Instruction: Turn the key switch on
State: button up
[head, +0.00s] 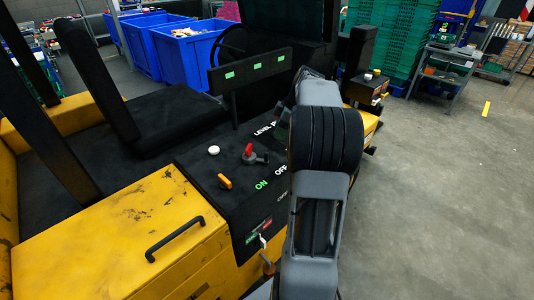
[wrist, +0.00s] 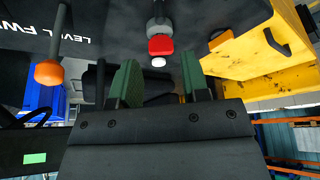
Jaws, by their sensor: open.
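The black control panel (head: 190,160) of a yellow machine carries a red-handled rotary switch (head: 250,152), an orange knob (head: 224,181) and a white button (head: 214,150). A small key-like piece (head: 263,240) sits below green and red labels on the panel's front edge. I cannot tell for sure which one is the key switch. My gripper (wrist: 159,64) is open and empty, with green finger pads apart. In the wrist view the red switch (wrist: 160,45) and white button (wrist: 158,62) appear between and beyond the fingertips, without visible contact. My arm hides most of the gripper in the head view.
An orange-tipped lever (wrist: 48,73) stands beside the "LEVEL" lettering. A black seat (head: 165,118), a steering wheel (head: 228,42) and a black bar with green labels (head: 250,68) lie behind the panel. Blue bins (head: 188,55) and green crates (head: 388,40) stand farther back. Right floor is mostly clear.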

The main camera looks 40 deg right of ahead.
aim_at(266, 154)
jog(key=p+x, duration=0.1)
jog(key=x, duration=1.1)
jog(key=shift+f, duration=0.15)
grip_shut()
